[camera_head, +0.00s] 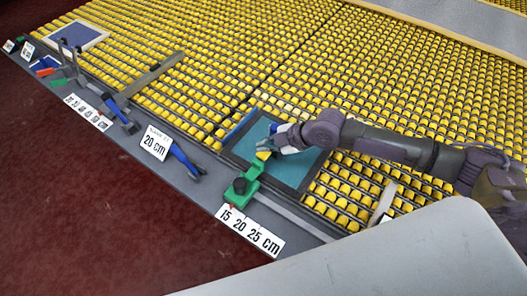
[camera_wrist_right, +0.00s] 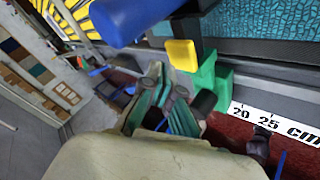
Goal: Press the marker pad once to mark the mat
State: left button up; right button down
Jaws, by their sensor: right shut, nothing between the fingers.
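The marker pad looks to be the yellow block (camera_head: 264,155) on a green stand (camera_head: 240,188) at the front edge of the teal mat (camera_head: 292,172). In the wrist view the yellow block (camera_wrist_right: 183,54) and green stand (camera_wrist_right: 208,82) show close by, right of my fingers. The mat, dark-bordered, shows at the top right (camera_wrist_right: 265,22). My right gripper (camera_head: 268,146) is shut and empty, right at the yellow block in the head view; its fingers also show in the wrist view (camera_wrist_right: 157,82). I cannot tell whether they touch the block. My left gripper is out of view.
A label reading 15 20 25 cm (camera_head: 250,231) lies in front of the stand. A 20 cm label (camera_head: 156,143) and a blue-handled tool (camera_head: 184,158) lie left along the grey ledge. Yellow rollers (camera_head: 250,50) cover the table behind.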

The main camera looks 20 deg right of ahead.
jog(key=shift+f, duration=0.15)
jog(key=shift+f, duration=0.3)
jog(key=shift+f+b, duration=0.75)
jog(key=shift+f, duration=0.05)
dwell(0.9)
dwell(0.4)
jog(key=shift+r+p, duration=1)
jog(key=shift+r, duration=0.25)
notch_tip(320, 180, up, 5)
jog(key=p, duration=0.4)
